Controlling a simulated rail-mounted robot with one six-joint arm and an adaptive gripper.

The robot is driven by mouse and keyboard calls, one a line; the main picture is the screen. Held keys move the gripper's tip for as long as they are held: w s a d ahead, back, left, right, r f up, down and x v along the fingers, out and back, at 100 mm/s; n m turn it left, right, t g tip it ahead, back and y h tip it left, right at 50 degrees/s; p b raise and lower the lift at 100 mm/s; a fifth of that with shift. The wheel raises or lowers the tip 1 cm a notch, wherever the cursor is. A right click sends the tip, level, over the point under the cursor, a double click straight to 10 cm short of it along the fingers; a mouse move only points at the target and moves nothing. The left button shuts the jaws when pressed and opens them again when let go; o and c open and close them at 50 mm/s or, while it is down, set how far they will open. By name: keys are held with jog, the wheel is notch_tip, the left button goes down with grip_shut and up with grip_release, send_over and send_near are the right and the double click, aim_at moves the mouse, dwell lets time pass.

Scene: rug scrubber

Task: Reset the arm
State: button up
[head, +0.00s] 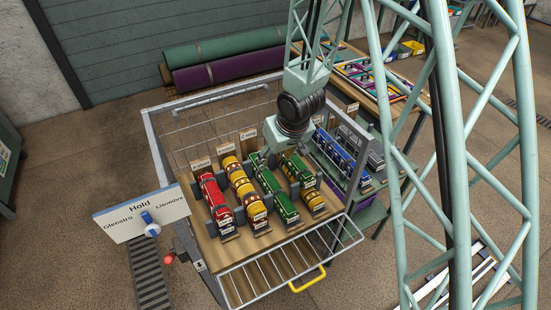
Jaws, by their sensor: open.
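My pale green lattice arm comes down from the top of the head view. It bends at a dark ribbed joint and a pale rounded housing above a wire-sided bench. Below the housing, red, yellow and green model locomotives stand in rows on the wooden bench top (213,249). The red one (214,197) is at the left, a yellow one (240,184) beside it, and green ones (284,206) further right, partly covered by my arm.
A sign reading "Hold", "Glenstro" and "Lisambre" (127,222) with a blue knob (147,218) stands front left. A wire gate (262,277) with a yellow handle (308,280) leans out in front. Blue and grey models (336,154) stand right. Rolled rugs (225,70) lie behind.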

notch_tip(320, 180, up, 5)
jog(key=p, duration=0.4)
jog(key=shift+f, duration=0.2)
jog(key=shift+d+r, duration=0.1)
dwell(0.4)
